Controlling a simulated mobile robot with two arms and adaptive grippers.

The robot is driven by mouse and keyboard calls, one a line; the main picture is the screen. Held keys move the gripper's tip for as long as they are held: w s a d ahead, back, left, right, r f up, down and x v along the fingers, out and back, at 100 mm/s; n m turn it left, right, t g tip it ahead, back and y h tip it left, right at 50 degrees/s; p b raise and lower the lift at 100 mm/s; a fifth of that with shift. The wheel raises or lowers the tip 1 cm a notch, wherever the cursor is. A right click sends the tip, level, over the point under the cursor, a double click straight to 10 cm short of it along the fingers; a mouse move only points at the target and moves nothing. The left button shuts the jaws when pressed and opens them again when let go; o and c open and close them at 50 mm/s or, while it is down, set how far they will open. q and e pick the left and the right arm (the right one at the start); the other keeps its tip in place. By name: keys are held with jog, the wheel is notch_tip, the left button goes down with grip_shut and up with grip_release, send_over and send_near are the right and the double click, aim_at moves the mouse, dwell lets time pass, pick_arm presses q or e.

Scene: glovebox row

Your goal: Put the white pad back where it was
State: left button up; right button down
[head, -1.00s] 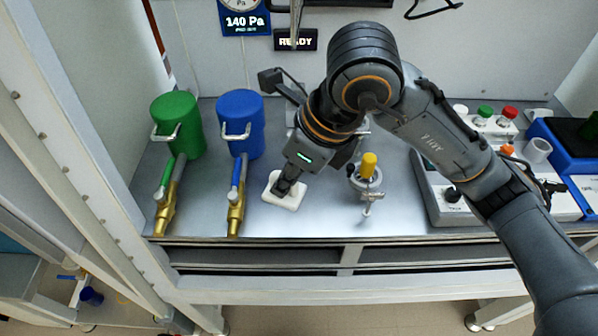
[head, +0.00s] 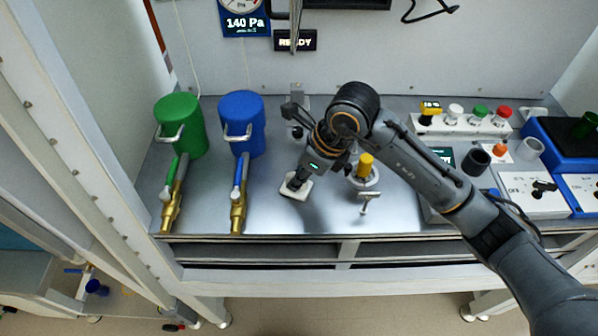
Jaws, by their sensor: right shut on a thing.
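The white pad (head: 290,193) lies low at the middle of the grey bench top, right of the blue canister's brass valve. My right gripper (head: 297,183) points down onto it and is shut on it, covering part of its top. I cannot tell whether the pad touches the bench or hangs just above it. My left gripper is not in the head view.
A green canister (head: 180,125) and a blue canister (head: 241,122) with brass valves stand to the left. A yellow-topped fitting (head: 366,165) stands close right of my gripper. A switch panel (head: 535,190) is at the right. The bench's front edge is near.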

jog(key=shift+f, duration=0.1)
jog(key=c, duration=1.3)
grip_release()
jog(key=shift+o, duration=0.2)
jog(key=shift+r, duration=0.3)
jog(key=b+v, duration=0.1)
jog(key=v, duration=1)
jog(key=shift+d+r, duration=0.2)
jog(key=shift+r, duration=0.15)
jog(key=shift+f, duration=0.1)
